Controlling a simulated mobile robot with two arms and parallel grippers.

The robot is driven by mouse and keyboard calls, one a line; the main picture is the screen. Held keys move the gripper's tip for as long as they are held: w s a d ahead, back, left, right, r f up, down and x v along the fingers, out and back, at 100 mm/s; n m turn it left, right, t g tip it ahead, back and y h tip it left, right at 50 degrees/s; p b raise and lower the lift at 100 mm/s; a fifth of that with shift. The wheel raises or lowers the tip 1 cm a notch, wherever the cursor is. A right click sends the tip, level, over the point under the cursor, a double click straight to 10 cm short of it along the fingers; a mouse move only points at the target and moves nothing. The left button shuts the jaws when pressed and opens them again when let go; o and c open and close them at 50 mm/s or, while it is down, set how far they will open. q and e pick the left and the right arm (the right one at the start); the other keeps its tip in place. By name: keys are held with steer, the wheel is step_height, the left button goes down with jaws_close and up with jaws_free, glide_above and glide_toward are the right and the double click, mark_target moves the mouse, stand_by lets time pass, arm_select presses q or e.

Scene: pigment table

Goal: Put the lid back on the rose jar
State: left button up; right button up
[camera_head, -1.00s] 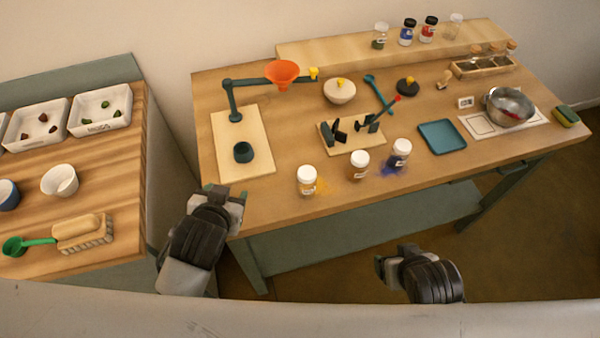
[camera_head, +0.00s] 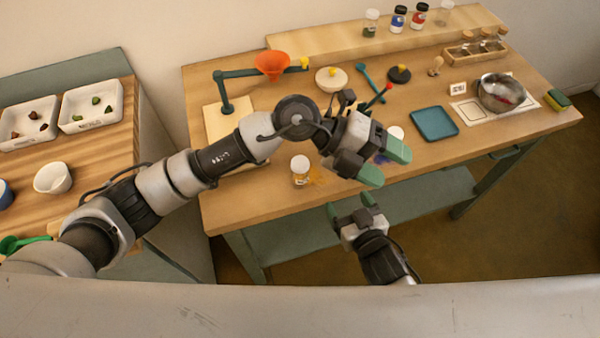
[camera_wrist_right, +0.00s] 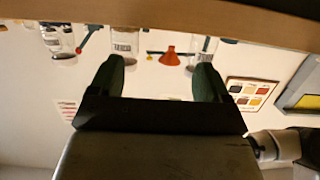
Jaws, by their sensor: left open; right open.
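Jars with white lids stand along the table's front: one with an orange patch beside it (camera_head: 300,170), and one beside the blue powder (camera_head: 396,132), partly hidden. My left arm covers the space between them. I cannot tell which is the rose jar, and I cannot make out a loose lid. My left gripper (camera_head: 384,163) is open and empty over the table's front edge. My right gripper (camera_head: 350,205) is open and empty, in front of the table; its fingers also show in the right wrist view (camera_wrist_right: 160,78).
An orange funnel (camera_head: 272,65) on a teal stand is at the back left. A teal tray (camera_head: 435,122) and a metal bowl (camera_head: 503,94) stand at the right. A pale bowl (camera_head: 331,79) and a black disc (camera_head: 399,75) are behind my left gripper.

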mark_target(305, 180)
arm_select(q)
steer(key=w+a+f+t+y, duration=0.1)
steer(key=w+a+f+y, duration=0.1)
steer(key=w+a+y, duration=0.1)
steer(key=w+a+f+t+y, duration=0.1)
steer(key=w+a+f+y, duration=0.1)
steer(key=a+y, duration=0.3)
steer(key=w+a+f+t+y, duration=0.2)
steer(key=w+a+y, duration=0.2)
steer(key=w+a, duration=0.1)
steer(key=shift+a+f+n+y, duration=0.1)
steer(key=shift+n+y, duration=0.2)
steer(key=shift+n, duration=0.1)
steer(key=shift+w+a, duration=0.2)
steer(key=shift+a, duration=0.1)
arm_select(e)
steer(key=a+n+y, duration=0.1)
steer(key=a+y, duration=0.2)
steer(key=s+a+n+y, duration=0.1)
steer(key=a, duration=0.1)
steer(key=shift+r+n+t+y, duration=0.3)
steer(key=shift+y, duration=0.1)
steer(key=x, duration=1.1)
steer(key=shift+d, duration=0.1)
